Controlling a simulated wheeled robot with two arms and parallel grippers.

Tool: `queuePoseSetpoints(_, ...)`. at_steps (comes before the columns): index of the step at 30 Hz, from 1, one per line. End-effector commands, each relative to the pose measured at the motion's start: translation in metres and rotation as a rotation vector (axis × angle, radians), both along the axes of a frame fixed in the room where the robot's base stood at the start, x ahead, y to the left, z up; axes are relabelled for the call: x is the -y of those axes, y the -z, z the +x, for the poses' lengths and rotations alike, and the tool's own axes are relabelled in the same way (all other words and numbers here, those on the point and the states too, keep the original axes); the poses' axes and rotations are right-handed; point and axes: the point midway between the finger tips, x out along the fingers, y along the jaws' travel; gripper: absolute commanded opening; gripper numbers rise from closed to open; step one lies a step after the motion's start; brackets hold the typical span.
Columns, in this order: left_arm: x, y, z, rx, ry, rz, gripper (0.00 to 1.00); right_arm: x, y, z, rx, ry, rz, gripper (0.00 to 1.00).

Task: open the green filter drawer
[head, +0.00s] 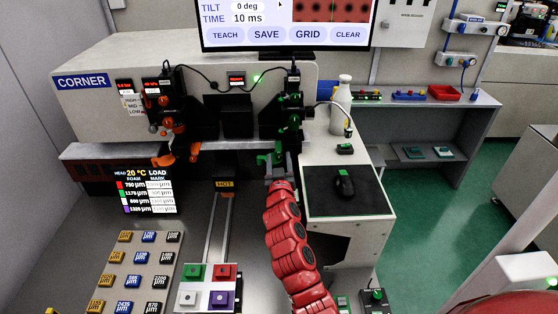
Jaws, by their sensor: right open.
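A black camera unit with green knobs (290,108) is mounted on the right end of the CORNER machine. A green part (268,158) sticks out low at its left side. I cannot tell for sure whether this is the filter drawer or whether it is pulled out. My right gripper (279,165) is at the end of the red arm, right beside the green part, open. Its fingers are small and partly lost against the unit, so contact cannot be told. My left gripper is not in view.
A matching unit with orange knobs (168,115) stands at the left. A monitor (285,35) hangs above. Coloured blocks (209,287) and a tray of labelled tiles (134,262) lie in front.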

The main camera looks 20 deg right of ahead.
Motion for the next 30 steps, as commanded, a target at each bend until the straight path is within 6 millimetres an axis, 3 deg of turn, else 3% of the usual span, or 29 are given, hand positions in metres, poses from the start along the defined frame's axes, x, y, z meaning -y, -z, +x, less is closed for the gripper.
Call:
queuePoseSetpoints(1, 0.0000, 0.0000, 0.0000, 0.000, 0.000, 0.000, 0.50, -0.0001, 0.0000, 0.0000, 0.000, 0.000, 0.000, 0.52)
queuePoseSetpoints(10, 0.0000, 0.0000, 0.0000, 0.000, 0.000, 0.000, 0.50, -0.0002, -0.0001, 0.0000, 0.000, 0.000, 0.000, 0.00)
queuePoseSetpoints(30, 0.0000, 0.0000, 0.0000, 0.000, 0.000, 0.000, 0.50, -0.0003, -0.0001, -0.0001, 0.000, 0.000, 0.000, 0.00)
